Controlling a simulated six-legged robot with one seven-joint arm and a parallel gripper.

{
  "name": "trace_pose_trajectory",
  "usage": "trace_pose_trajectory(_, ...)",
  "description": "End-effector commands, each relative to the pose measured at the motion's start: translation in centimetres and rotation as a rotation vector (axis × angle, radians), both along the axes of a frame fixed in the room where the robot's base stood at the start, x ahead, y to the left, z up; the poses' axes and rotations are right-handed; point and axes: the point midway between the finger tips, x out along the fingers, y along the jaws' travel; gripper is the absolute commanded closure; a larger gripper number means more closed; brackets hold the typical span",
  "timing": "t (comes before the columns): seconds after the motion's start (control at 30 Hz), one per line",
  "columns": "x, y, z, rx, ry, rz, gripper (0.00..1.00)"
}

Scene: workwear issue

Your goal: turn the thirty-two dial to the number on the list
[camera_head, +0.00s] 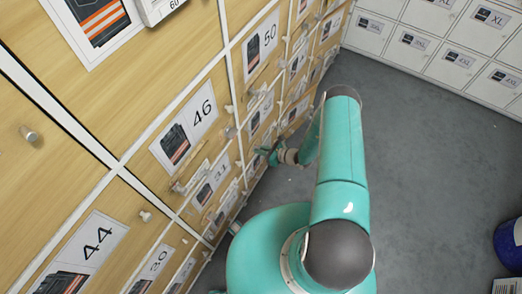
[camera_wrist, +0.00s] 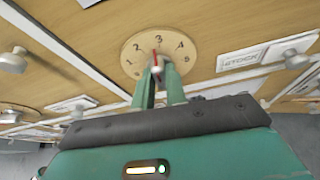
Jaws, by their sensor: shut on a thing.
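In the wrist view a round wooden dial (camera_wrist: 132,70) is set in a wooden front, with numbers from 1 to 5 around its upper edge. Its pointer (camera_wrist: 155,60), white with a red tip, points up close to the 3. My gripper (camera_wrist: 160,78) is shut on the dial's knob, and its fingers hide the lower middle of the dial. In the head view my gripper (camera_head: 272,156) is against the locker wall, and the dial cannot be made out there. No thirty-two label is readable beside the dial, and I cannot make out a list with its number.
Wooden locker doors with small knobs and size labels, such as 46 (camera_head: 203,108) and 50 (camera_head: 269,37), line the left. A STOCK card (camera_wrist: 243,60) is right of the dial. White lockers (camera_head: 405,45) stand at the back. The grey floor (camera_head: 430,160) is clear; a blue object (camera_head: 510,245) is at right.

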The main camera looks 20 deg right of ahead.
Motion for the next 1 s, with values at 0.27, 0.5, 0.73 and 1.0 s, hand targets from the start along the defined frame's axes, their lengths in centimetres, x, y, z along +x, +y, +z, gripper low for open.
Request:
trace_pose_trajectory(0.27,0.39,0.04,0.10,0.114,0.105,-0.001,1.00)
trace_pose_trajectory(0.5,0.48,0.00,0.13,0.155,0.147,-0.001,1.00)
trace_pose_trajectory(0.73,0.50,0.01,0.14,0.161,0.153,-0.001,1.00)
trace_pose_trajectory(1.0,0.50,0.06,0.16,0.161,0.151,-0.001,0.69)
